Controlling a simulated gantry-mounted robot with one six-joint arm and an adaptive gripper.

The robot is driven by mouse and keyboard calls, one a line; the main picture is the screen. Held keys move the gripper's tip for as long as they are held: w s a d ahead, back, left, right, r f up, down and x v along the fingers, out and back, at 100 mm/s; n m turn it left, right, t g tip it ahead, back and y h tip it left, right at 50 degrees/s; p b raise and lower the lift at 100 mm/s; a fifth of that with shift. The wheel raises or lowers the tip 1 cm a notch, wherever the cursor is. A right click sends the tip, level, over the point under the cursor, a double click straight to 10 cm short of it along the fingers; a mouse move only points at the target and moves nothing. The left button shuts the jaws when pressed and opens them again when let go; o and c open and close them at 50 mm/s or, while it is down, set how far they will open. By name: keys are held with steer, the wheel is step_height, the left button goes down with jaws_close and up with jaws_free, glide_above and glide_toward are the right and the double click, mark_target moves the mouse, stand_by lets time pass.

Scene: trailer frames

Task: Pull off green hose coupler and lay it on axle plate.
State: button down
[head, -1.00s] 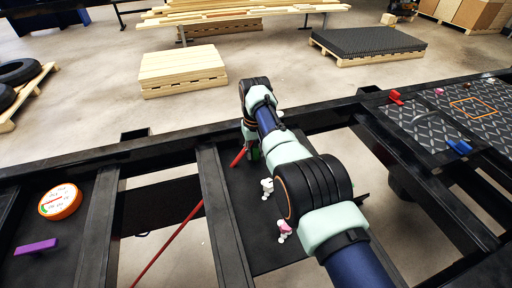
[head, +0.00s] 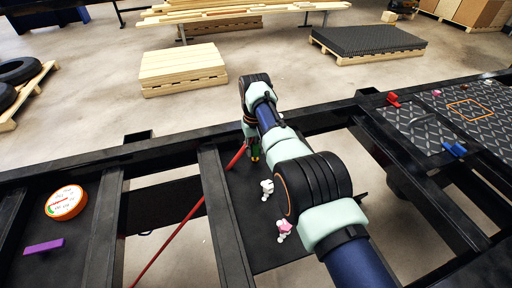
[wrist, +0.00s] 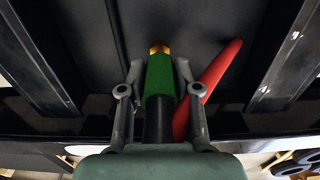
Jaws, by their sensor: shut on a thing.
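My gripper (wrist: 158,68) is shut on the green hose coupler (wrist: 160,80), which has a brass tip pointing away from the palm and a dark section nearer the palm. In the head view the coupler (head: 254,155) shows as a small green and brass spot below my wrist. It hangs over a dark plate (head: 243,196) between two frame beams. Whether the brass tip touches anything is unclear. A red bar or hose (wrist: 212,85) runs close beside the right finger. A tread-patterned plate (head: 437,106) with an orange outline lies at the right; I cannot tell which plate is the axle plate.
Several white fittings (head: 267,189) stand on the dark plate, one with a pink part (head: 285,226). A round gauge (head: 66,202) and a purple bar (head: 43,246) lie at the left. Black beams surround open gaps.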

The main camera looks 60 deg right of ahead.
mark_target(255, 140)
steer(key=shift+r+p, duration=1.4)
steer(key=shift+r, duration=0.3)
